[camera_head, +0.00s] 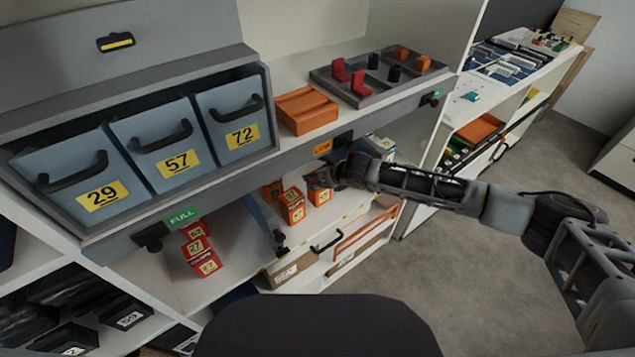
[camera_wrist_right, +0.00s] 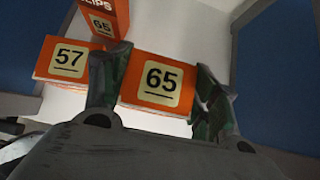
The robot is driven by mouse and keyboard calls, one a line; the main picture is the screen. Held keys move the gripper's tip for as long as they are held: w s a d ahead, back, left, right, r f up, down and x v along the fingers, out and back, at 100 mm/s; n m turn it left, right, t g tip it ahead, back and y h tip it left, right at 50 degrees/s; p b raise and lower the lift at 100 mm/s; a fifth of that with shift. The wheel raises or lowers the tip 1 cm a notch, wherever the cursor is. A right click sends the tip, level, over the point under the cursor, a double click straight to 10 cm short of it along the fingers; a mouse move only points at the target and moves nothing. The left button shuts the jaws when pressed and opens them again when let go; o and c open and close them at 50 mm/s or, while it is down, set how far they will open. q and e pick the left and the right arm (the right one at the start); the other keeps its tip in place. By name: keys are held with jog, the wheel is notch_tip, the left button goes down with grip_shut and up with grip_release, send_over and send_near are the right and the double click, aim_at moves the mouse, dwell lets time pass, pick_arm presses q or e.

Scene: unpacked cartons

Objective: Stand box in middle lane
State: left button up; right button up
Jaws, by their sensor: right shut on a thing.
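My right gripper (camera_head: 318,180) reaches into the lower shelf from the right. In the right wrist view its fingers (camera_wrist_right: 160,88) are shut on an orange box marked 65 (camera_wrist_right: 150,68), one on each side. The held box also shows in the head view (camera_head: 320,197). A second orange box, marked 57 (camera_wrist_right: 62,78), is beside the left finger. Another orange box, with clips lettering (camera_wrist_right: 102,22), stands farther back. All are between blue dividers (camera_wrist_right: 272,75) on a white lane floor (camera_wrist_right: 185,32). I cannot tell whether the held box touches the floor. My left gripper is out of view.
Red boxes (camera_head: 201,250) stand in the lane to the left. Above are grey bins (camera_head: 160,140) marked 29, 57 and 72, an orange tray (camera_head: 306,108) and a grey tray (camera_head: 378,82). The shelf edge (camera_head: 245,165) overhangs the lanes. Floor at right is clear.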

jog(key=shift+w+a, duration=0.25)
jog(key=shift+w, duration=0.05)
notch_tip(320, 180, down, 3)
jog(key=shift+w+a+r, duration=0.1)
jog(key=shift+r, duration=0.1)
jog(key=shift+f, duration=0.3)
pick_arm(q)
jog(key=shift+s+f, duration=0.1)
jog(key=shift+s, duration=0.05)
pick_arm(e)
jog(key=shift+f, duration=0.1)
